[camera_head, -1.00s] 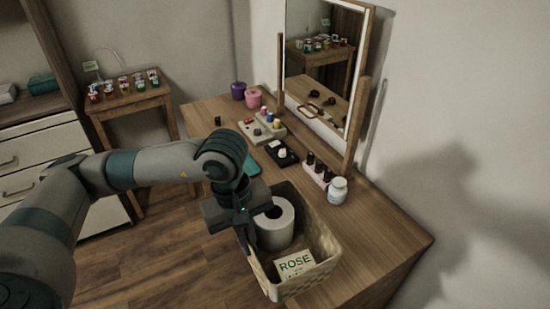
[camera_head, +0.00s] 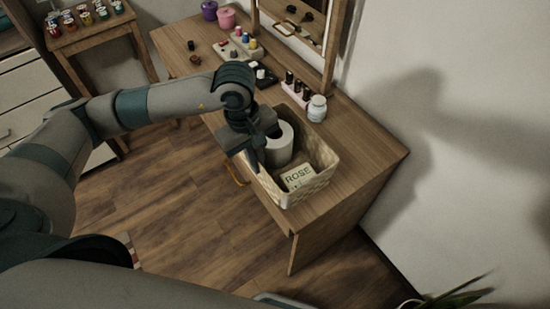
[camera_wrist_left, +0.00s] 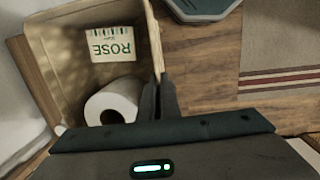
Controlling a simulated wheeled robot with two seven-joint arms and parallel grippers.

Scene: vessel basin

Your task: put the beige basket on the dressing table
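The beige basket (camera_head: 318,184) is at the near end of the wooden dressing table (camera_head: 362,165). It holds a white paper roll (camera_head: 279,150) and a box marked ROSE (camera_head: 298,177). It looks upright over the tabletop, close to the front edge; I cannot tell whether its bottom touches the wood. My left gripper (camera_head: 258,160) is at the basket's left wall. In the left wrist view its fingers (camera_wrist_left: 159,98) close around the rim of the basket (camera_wrist_left: 120,62), beside the roll. My right gripper is out of view.
A white jar (camera_head: 317,108), dark bottles (camera_head: 295,87) and a black tray (camera_head: 262,77) stand behind the basket. A mirror (camera_head: 297,25) rises at the back. Bare tabletop lies right of the basket, by the wall. A plant (camera_head: 455,300) is at the bottom right.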

